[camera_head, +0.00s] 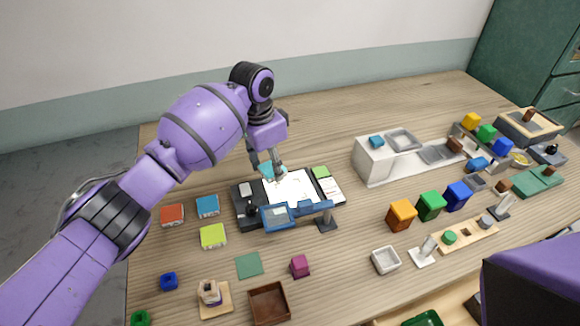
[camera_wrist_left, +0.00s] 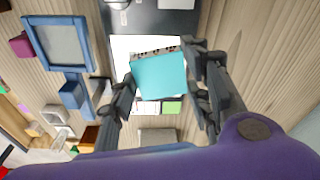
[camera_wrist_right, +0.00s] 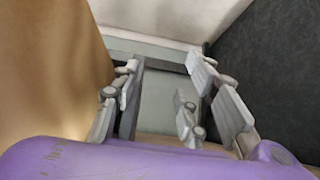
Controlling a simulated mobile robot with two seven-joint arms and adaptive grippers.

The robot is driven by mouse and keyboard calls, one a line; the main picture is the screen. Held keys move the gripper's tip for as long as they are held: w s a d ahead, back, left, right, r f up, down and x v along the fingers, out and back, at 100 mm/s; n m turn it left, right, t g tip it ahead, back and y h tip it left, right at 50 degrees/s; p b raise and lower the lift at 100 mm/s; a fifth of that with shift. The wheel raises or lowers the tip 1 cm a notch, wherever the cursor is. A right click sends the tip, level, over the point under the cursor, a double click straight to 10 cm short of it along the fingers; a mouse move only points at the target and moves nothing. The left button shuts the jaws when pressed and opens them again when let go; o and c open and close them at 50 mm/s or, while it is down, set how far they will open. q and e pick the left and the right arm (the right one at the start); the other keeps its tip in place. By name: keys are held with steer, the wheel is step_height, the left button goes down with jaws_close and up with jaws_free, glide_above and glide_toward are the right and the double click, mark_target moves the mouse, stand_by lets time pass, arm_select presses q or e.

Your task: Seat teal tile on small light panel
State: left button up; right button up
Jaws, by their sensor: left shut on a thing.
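The teal tile (camera_wrist_left: 158,76) is between the fingers of my left gripper (camera_wrist_left: 158,88), which is shut on it. In the head view, the tile (camera_head: 266,171) shows partly behind the left gripper (camera_head: 268,163). The bright white light panel (camera_head: 291,188) lies in a dark board. In the left wrist view, the light panel (camera_wrist_left: 120,50) appears behind the tile, which hides much of it. I cannot tell whether tile and panel touch. My right gripper (camera_wrist_right: 165,80) is open and empty in the right wrist view.
A blue-framed magnifier (camera_head: 278,217) on a stand is at the board's near edge. Red, blue and lime tiles (camera_head: 213,236) lie left of the board. A white box (camera_head: 378,165) stands to the right. The table behind the board is clear.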

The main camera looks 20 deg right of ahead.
mark_target(291, 191)
arm_select(q)
steer(key=d+m, duration=0.2)
steer(key=d, duration=0.1)
steer(key=s+d+f, duration=0.1)
steer(key=shift+d+f+m, duration=0.1)
steer(key=shift+d+m, duration=0.2)
steer(key=shift+m, duration=0.1)
steer(key=shift+f, duration=0.85)
steer(key=shift+s+f+b, duration=0.1)
steer(key=shift+f+b, duration=0.35)
steer(key=shift+f, duration=1.5)
arm_select(e)
steer(key=shift+w+f, duration=0.15)
steer(key=shift+f, duration=0.35)
arm_select(q)
steer(key=o, duration=1.3)
steer(key=shift+o, duration=0.3)
arm_select(e)
steer(key=shift+s+d, duration=0.25)
